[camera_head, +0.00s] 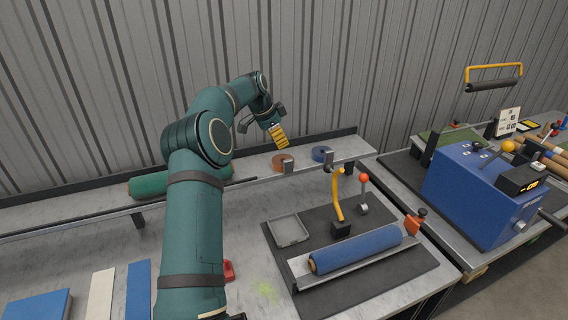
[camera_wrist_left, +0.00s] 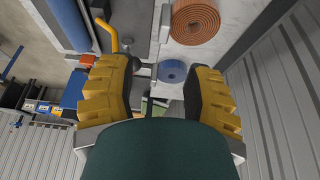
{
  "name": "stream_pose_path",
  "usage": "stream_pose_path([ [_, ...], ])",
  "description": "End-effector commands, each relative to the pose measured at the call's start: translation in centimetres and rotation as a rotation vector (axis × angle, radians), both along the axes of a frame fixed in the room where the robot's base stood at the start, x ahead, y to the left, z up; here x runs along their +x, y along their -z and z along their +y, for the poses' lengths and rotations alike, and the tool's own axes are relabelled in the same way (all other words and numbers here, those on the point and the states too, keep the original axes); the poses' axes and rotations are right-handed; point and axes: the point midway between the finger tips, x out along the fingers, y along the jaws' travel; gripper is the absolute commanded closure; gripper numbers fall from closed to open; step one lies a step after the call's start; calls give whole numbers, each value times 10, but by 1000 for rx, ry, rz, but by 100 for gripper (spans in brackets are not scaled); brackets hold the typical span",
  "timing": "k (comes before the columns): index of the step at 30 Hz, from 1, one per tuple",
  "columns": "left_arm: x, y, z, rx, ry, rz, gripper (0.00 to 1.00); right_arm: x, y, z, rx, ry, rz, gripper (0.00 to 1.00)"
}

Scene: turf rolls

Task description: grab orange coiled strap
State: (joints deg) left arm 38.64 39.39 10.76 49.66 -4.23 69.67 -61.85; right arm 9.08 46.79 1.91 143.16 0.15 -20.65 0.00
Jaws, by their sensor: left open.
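The orange coiled strap (camera_head: 283,163) lies flat on the raised shelf at the back of the bench. It also shows in the left wrist view (camera_wrist_left: 195,20) at the top, beyond the right-hand finger and outside the gap between the fingers. My left gripper (camera_head: 272,131), with yellow ribbed finger pads, is in the air above and slightly left of the strap, not touching it. In the left wrist view its fingers (camera_wrist_left: 160,78) are wide apart with nothing held. A blue coiled strap (camera_head: 322,153) lies to the right of the orange one. My right gripper is not in view.
Small metal blocks (camera_head: 288,167) stand at the shelf's front edge by the coils. A green roll (camera_head: 150,184) lies left on the shelf. Below are a grey tray (camera_head: 287,230), a blue roll (camera_head: 356,249) and a yellow lever (camera_head: 337,197). The corrugated wall (camera_head: 330,60) is close behind.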

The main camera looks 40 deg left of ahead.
Motion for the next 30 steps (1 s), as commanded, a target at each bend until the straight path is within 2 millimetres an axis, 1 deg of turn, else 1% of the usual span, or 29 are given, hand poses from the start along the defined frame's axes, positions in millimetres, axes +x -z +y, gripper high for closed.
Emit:
stream_pose_path([
  [1,4,12,-3,-4,2,5,50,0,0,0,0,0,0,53],
  [6,13,37,-7,-2,1,3,50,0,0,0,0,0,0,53],
  [9,16,45,-8,0,0,1,50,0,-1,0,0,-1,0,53],
  [14,19,52,-9,-1,0,3,50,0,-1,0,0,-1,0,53],
  [17,21,59,-10,-2,0,3,50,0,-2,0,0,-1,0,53],
  [25,33,94,-13,-2,0,2,50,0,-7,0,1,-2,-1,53],
  [27,34,98,-14,-2,0,2,50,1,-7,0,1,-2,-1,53],
  [30,34,99,-14,-1,-1,1,50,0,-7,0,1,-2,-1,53],
])
